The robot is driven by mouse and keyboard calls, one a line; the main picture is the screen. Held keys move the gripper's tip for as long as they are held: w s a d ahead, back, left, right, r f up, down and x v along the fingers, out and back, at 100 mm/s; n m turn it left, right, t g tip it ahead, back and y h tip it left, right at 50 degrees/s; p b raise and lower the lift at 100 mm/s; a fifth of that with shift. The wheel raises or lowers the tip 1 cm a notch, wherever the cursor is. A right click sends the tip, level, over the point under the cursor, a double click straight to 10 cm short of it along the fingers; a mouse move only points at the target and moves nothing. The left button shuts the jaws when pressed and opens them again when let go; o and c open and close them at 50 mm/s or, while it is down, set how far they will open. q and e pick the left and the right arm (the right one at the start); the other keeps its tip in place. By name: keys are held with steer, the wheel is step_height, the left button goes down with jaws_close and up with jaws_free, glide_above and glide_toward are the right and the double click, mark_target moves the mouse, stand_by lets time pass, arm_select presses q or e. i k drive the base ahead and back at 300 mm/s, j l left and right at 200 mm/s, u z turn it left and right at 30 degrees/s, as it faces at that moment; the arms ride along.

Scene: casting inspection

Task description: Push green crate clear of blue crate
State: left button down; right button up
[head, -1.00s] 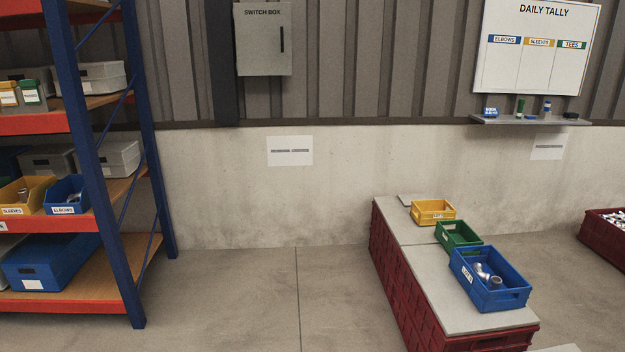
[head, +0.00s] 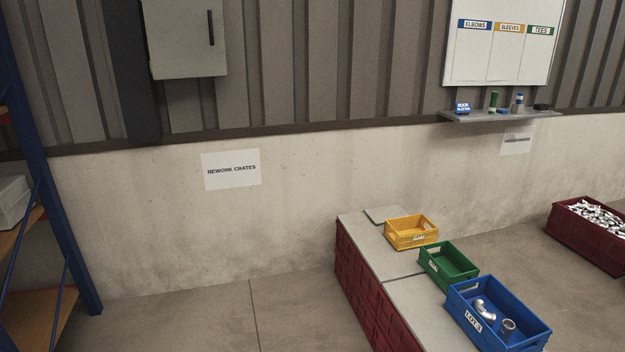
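The green crate (head: 448,266) stands on the grey top of a low bench of dark red crates, and it looks empty. The blue crate (head: 497,318) stands in front of it, nearer me, labelled LOT 3 or similar, with a few metal pipe fittings (head: 484,310) inside. The blue crate's back edge is at or very near the green crate's front; I cannot tell if they touch. A yellow crate (head: 411,232) stands behind the green one. Neither of my grippers is in view.
The bench top (head: 385,262) has bare room left of the crates. A dark red bin of metal parts (head: 589,234) stands on the floor at right. A blue-framed shelf (head: 52,215) is at far left. Open floor (head: 215,318) lies between shelf and bench.

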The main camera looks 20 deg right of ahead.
mark_target(447, 267)
steer(key=i+z, duration=0.25)
steer(key=i, duration=0.2)
steer(key=i+j+z, duration=0.25)
steer(key=i, duration=0.25)
steer(key=i+j+z, duration=0.25)
steer(key=i, duration=0.2)
steer(key=i+j+z, duration=0.1)
steer(key=z, duration=0.3)
steer(key=i+j+z, duration=0.2)
steer(key=i+z, duration=0.2)
steer(key=i+j+z, duration=0.1)
steer(key=z, duration=0.3)
steer(key=i+j+z, duration=0.1)
steer(key=j+z, duration=0.3)
steer(key=i+j+z, duration=0.15)
steer(key=j+z, duration=0.2)
steer(key=i+j+z, duration=0.15)
steer(key=z, duration=0.25)
steer(key=j+z, duration=0.35)
steer(key=i+j, duration=0.05)
steer(key=j, duration=0.05)
